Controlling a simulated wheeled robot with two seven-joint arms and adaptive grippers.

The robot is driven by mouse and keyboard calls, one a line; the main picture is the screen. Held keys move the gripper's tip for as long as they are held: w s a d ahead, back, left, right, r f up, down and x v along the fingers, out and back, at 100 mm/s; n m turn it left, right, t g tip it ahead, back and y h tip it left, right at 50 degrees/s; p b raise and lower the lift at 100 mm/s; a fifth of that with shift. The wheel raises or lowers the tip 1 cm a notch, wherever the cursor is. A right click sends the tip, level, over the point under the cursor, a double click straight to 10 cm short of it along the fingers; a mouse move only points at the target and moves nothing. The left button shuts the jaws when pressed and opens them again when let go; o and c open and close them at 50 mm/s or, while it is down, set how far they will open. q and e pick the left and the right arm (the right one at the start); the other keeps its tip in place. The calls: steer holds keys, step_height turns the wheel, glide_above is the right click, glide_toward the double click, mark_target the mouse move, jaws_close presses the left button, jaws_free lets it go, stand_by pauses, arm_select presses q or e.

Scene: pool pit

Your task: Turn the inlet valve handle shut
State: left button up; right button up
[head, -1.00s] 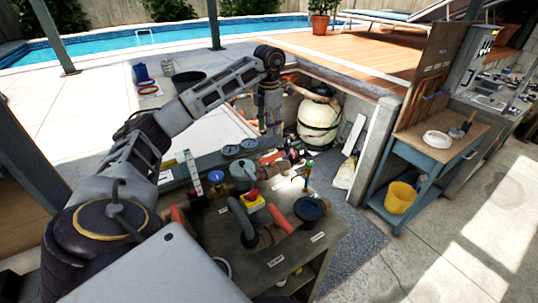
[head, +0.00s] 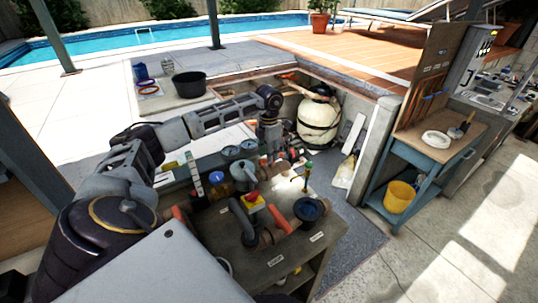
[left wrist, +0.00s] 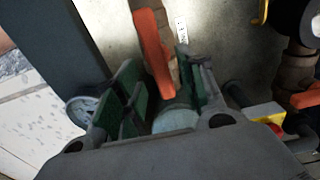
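My left gripper (head: 270,142) points down over the back of the pipework on the bench. In the left wrist view the left gripper (left wrist: 163,88) has its green-padded fingers apart, so it is open. An orange lever handle (left wrist: 151,45) shows in the gap between the fingers, its near end close to the pads; I cannot tell whether they touch. In the head view the gripper and pipes largely hide this handle. I cannot read a label showing that it is the inlet one. My right gripper is out of view.
The bench (head: 272,262) holds grey pipes, gauges (head: 230,153), a red-and-yellow switch (head: 252,201) and another orange handle (head: 280,219). A cream filter tank (head: 318,122) stands behind. A blue cart (head: 411,170) with a yellow bucket (head: 400,197) is at right.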

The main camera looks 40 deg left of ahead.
arm_select(q)
steer(key=shift+f, duration=0.75)
jaws_close()
